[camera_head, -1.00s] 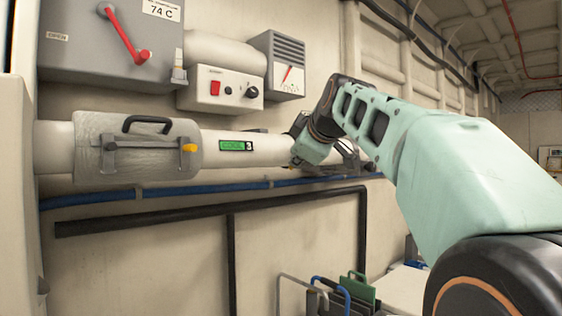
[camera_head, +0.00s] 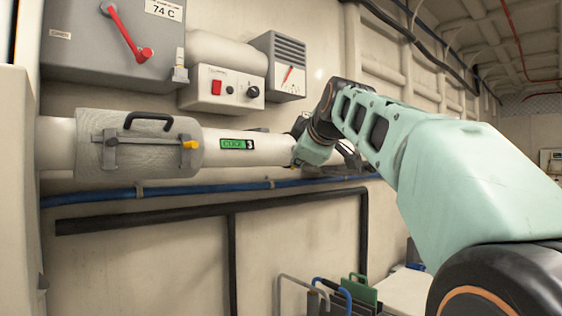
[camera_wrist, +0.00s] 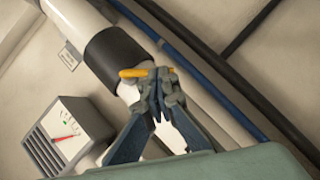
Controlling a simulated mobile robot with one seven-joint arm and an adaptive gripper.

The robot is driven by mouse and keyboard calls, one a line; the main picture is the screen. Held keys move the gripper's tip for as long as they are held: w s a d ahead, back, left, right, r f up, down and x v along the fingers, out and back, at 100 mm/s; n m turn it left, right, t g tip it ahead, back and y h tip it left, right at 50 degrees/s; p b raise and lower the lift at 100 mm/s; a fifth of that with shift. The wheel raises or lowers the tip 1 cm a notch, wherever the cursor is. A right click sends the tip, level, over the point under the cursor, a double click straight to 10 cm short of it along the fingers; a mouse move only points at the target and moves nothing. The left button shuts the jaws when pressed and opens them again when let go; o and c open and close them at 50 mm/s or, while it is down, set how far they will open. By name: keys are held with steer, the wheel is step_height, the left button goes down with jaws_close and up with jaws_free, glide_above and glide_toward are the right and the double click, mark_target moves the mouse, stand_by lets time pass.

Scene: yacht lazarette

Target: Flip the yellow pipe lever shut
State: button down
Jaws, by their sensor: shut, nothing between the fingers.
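A yellow lever (camera_wrist: 135,73) lies across the pale pipe just below a black collar (camera_wrist: 115,55) in the wrist view. My gripper (camera_wrist: 158,80) is shut and empty, with its fingertips over the lever and hiding its middle. A bit of yellow shows on either side of the tips. I cannot tell whether they touch it. In the head view the gripper is mostly hidden behind my arm, near the right end of the pipe (camera_head: 265,148). Another yellow-tipped latch (camera_head: 190,145) sits on the grey pipe cover, well left of my gripper.
A gauge box (camera_head: 279,65) and a switch box (camera_head: 222,88) are mounted above the pipe. A red-handled panel (camera_head: 80,45) is at upper left. Blue (camera_head: 100,196) and black (camera_head: 150,215) lines run below the pipe. Several boards stand at the lower right.

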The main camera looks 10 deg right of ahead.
steer(key=shift+w+d+f+n+t+h+b, duration=0.2)
steer(key=shift+f+n+t+b, duration=0.4)
steer(key=shift+b, duration=0.8)
steer(key=shift+w+d+f+n+t+h+b, duration=0.1)
steer(key=shift+d+f+n+t+h+b, duration=0.45)
steer(key=shift+b, duration=0.85)
stand_by(1.8)
steer(key=shift+w+a+r+y+b, duration=0.15)
steer(key=shift+y+b, duration=0.2)
steer(key=shift+b, duration=0.3)
stand_by(2.7)
